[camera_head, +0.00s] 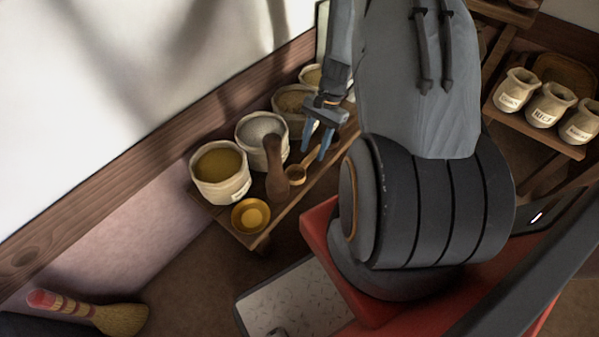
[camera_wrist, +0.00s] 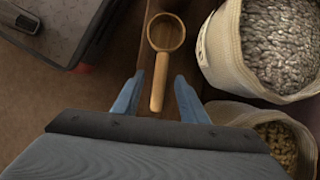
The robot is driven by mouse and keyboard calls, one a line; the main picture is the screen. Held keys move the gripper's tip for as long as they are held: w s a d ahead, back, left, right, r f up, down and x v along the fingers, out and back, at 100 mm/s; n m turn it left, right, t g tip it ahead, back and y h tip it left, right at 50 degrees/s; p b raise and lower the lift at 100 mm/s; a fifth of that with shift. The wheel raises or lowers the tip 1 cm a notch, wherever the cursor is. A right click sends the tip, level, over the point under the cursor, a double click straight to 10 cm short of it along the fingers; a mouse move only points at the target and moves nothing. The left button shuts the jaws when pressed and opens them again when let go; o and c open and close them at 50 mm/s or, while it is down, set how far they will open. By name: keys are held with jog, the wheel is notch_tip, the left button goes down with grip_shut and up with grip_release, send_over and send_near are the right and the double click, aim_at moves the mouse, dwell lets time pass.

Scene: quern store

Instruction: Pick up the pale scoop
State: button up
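The pale scoop (camera_wrist: 160,72) is light wood with a round bowl and a straight handle. It lies on the narrow wooden shelf, and its bowl also shows in the head view (camera_head: 297,174). In the wrist view the bowl points away from me and the handle points toward my gripper (camera_wrist: 158,80). My gripper's blue fingers are spread apart, one to each side of the handle's end in the picture. In the head view my gripper (camera_head: 314,153) hangs over the shelf near the handle. It is empty; its exact height above the handle is hard to tell.
A dark wooden bottle-shaped thing (camera_head: 276,168) and a yellow bowl (camera_head: 237,217) stand beside the scoop. Several cloth sacks, including one of grey seeds (camera_wrist: 232,62), line the wall side. A brush (camera_head: 112,316) lies lower left. Labelled jars (camera_head: 548,106) stand at right.

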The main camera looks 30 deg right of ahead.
jog(key=shift+x, duration=0.95)
jog(key=shift+f, duration=0.25)
grip_shut()
